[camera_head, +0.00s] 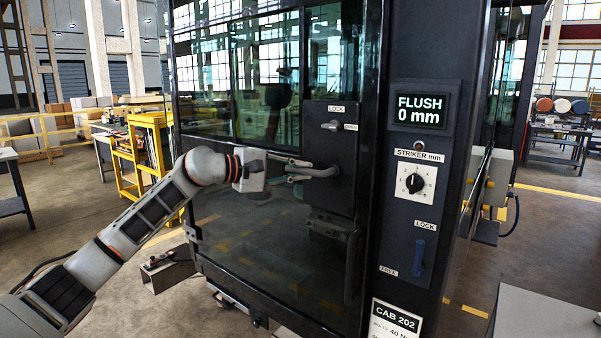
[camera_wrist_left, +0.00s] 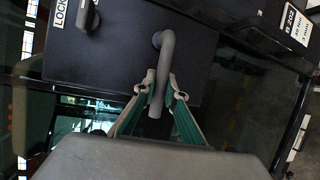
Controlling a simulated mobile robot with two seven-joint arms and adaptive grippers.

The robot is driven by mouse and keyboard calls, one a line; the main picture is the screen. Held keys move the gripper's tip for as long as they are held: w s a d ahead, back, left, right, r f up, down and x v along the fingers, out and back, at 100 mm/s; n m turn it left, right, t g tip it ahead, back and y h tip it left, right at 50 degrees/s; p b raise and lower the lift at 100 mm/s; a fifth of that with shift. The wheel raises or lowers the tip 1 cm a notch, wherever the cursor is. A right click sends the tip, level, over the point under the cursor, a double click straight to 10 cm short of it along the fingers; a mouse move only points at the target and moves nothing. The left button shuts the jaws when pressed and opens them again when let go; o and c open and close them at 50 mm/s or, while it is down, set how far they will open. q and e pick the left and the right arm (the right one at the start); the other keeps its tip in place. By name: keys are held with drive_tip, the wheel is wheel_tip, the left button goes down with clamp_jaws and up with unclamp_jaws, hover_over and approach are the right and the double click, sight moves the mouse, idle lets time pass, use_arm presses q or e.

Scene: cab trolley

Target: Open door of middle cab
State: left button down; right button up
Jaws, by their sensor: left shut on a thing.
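The middle cab's door (camera_head: 270,235) is a large dark-framed glass panel, and it looks closed against the dark post (camera_head: 375,60). A black lock plate on the door (camera_head: 335,190) carries a small lock knob (camera_head: 331,125) and a grey bent door handle (camera_head: 322,172). My left gripper (camera_head: 298,173) comes from the left and is shut on the handle. In the left wrist view, its two green-lined fingers (camera_wrist_left: 162,92) pinch the handle bar (camera_wrist_left: 166,62) from both sides. The lock knob (camera_wrist_left: 86,14) is also there. My right gripper is not in view.
The post carries a display reading "FLUSH 0 mm" (camera_head: 420,107), a striker dial (camera_head: 414,183) and a blue lever (camera_head: 418,257) hanging down beside LOCK and FREE labels. A yellow cart (camera_head: 150,150) stands behind on the left. A grey surface (camera_head: 545,315) is at lower right.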

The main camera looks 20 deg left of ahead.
sight(323, 182)
use_arm(q)
drive_tip(key=shift+f+b, duration=0.35)
drive_tip(key=shift+f, duration=0.05)
drive_tip(key=shift+f+n+h+b, duration=0.3)
drive_tip(key=shift+n+b, duration=0.1)
drive_tip(key=shift+b, duration=0.05)
drive_tip(key=f+n+b, duration=0.1)
drive_tip(key=b, duration=0.1)
drive_tip(key=f+n+t+h+b, duration=0.1)
drive_tip(key=n+b, duration=0.1)
drive_tip(key=shift+d+f, duration=0.15)
drive_tip(key=shift+d, duration=0.2)
drive_tip(key=shift+s+d+f+n+h+b, duration=0.1)
drive_tip(key=shift+s+f+n+h+b, duration=0.05)
drive_tip(key=shift+n+b, duration=0.25)
drive_tip(key=shift+s+d+f+n+h+b, duration=0.15)
drive_tip(key=shift+n+b, duration=0.1)
drive_tip(key=shift+n, duration=0.25)
drive_tip(key=shift+d+n+t, duration=0.1)
drive_tip(key=shift+n+t, duration=0.3)
drive_tip(key=shift+r, duration=0.1)
